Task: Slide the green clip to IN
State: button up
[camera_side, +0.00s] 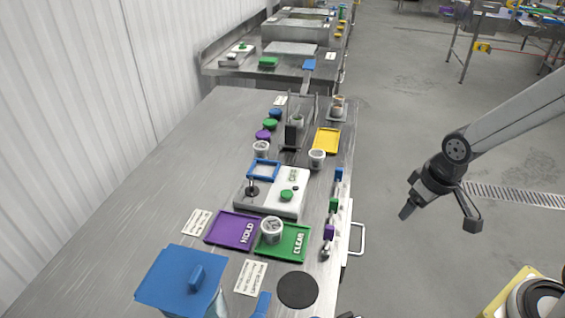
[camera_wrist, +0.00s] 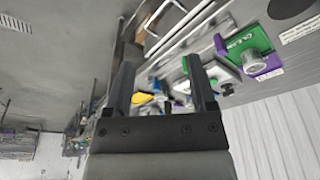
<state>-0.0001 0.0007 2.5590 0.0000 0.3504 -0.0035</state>
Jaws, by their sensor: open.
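The green clip (camera_side: 334,204) sits on the right edge of the steel table, between a blue clip (camera_side: 339,174) and a purple clip (camera_side: 329,231). No IN mark is legible. My gripper (camera_side: 438,217) is open and empty, off the table to the right of the clips, above the floor and apart from everything. In the wrist view my gripper (camera_wrist: 162,65) shows its two dark fingers spread, with the table beyond them.
A table handle (camera_side: 357,238) sticks out below the clips. Purple HOLD tray (camera_side: 222,228) and green CLEAR tray (camera_side: 292,243) lie inward, with a cup (camera_side: 271,229) at the green tray. A yellow tray (camera_side: 327,139) lies farther back. Floor between table and gripper is clear.

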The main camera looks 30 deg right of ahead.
jog(key=w+n, duration=0.2)
jog(key=n+g, duration=0.3)
jog(key=n, duration=2.2)
send_over(334, 199)
jog(key=shift+s+f, duration=0.1)
jog(key=shift+f, duration=1.9)
jog(key=shift+f, duration=0.1)
jog(key=shift+f, duration=3.8)
grip_shut()
